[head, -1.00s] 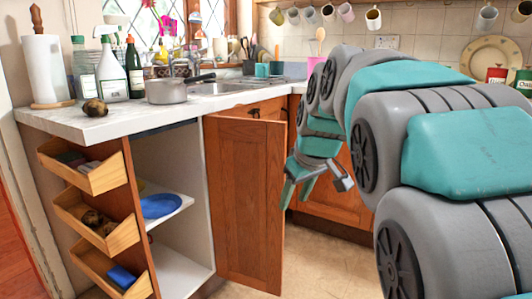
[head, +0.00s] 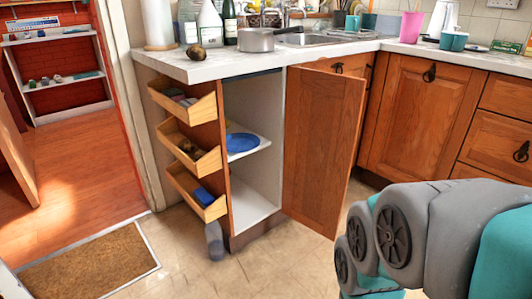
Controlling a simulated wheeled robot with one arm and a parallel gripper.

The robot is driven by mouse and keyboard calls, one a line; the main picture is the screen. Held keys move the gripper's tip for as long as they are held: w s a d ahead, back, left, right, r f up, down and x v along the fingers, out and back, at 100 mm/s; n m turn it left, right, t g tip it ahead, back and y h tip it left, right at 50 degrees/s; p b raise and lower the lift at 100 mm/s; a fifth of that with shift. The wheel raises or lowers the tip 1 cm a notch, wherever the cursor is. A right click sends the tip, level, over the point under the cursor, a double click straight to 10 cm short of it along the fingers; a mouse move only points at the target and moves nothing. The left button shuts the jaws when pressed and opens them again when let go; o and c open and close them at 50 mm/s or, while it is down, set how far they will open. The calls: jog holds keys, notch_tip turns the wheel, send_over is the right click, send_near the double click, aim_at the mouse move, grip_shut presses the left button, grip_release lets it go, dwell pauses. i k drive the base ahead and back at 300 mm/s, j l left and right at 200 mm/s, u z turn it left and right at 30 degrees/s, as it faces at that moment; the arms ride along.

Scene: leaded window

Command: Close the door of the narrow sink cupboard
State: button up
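The narrow sink cupboard (head: 256,187) stands open under the left end of the worktop. Its brown panelled wooden door (head: 323,150) is swung outward at the right side of the opening, its free edge out over the floor. Inside are a white shelf with a blue plate (head: 241,142) on it and a white cupboard floor. My arm comes in at the lower right, apart from the door in the picture. My gripper is below the bottom edge of the view, so its fingers are hidden.
Wooden racks (head: 196,164) stick out from the cupboard's left side. A grey rounded object (head: 214,240) stands on the floor below them. A saucepan (head: 256,40) stands on the worktop (head: 205,67). A doorway with a doormat (head: 90,266) is at left. Tiled floor in front is clear.

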aim_at(324, 109)
jog(key=i+l+u, duration=0.15)
jog(key=u, duration=0.3)
jog(key=i+l+u, duration=0.15)
jog(key=l+u, duration=0.3)
jog(key=i+l+u, duration=0.1)
jog(key=u, duration=0.35)
jog(key=l+u, duration=0.75)
jog(key=u, duration=0.15)
